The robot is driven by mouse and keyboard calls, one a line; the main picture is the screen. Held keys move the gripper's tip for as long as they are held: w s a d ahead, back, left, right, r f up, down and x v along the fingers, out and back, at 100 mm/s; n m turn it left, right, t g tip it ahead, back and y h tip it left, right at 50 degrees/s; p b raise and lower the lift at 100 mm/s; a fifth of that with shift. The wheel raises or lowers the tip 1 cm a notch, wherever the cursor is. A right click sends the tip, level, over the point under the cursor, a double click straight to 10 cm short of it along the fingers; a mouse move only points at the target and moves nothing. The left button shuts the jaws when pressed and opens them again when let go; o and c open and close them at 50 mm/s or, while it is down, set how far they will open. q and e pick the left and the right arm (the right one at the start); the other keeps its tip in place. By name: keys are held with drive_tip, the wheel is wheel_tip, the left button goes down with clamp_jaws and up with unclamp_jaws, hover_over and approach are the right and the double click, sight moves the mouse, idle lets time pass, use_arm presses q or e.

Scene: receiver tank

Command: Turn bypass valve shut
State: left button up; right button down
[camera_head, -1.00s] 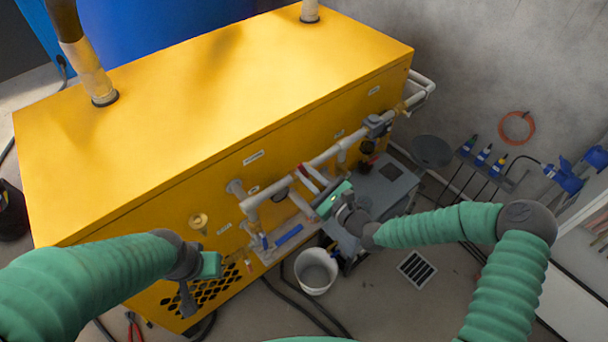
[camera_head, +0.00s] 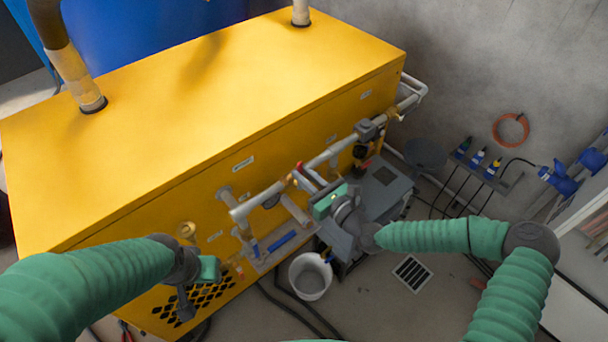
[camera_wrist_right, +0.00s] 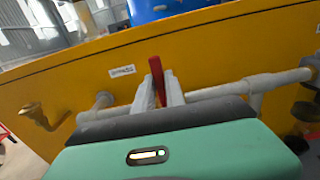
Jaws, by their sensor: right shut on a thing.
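The red valve handle (camera_wrist_right: 157,78) stands upright on the pale pipe along the yellow cabinet's side. In the right wrist view, the two pale fingers of my right gripper (camera_wrist_right: 160,90) are closed on either side of it. In the head view, my right gripper (camera_head: 304,178) reaches in from the right to the pipe, with a bit of red showing at its fingertips. The valve body is mostly hidden behind the gripper. My left gripper (camera_head: 207,270) hangs before the cabinet's lower left, away from the pipe; its fingers are not clear.
The yellow cabinet (camera_head: 200,110) fills the left and middle. A white bucket (camera_head: 310,277) stands on the floor below the pipe. A grey box (camera_head: 385,187) sits right behind my right gripper. A blue-handled tool (camera_head: 283,243) lies on a ledge under the pipe.

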drive_tip(key=c, duration=1.4)
unclamp_jaws()
drive_tip(key=shift+w+d, duration=0.1)
drive_tip(key=shift+w, duration=0.05)
drive_tip(key=b+v, duration=0.1)
drive_tip(key=v, duration=1.6)
drive_tip(key=shift+b, duration=0.4)
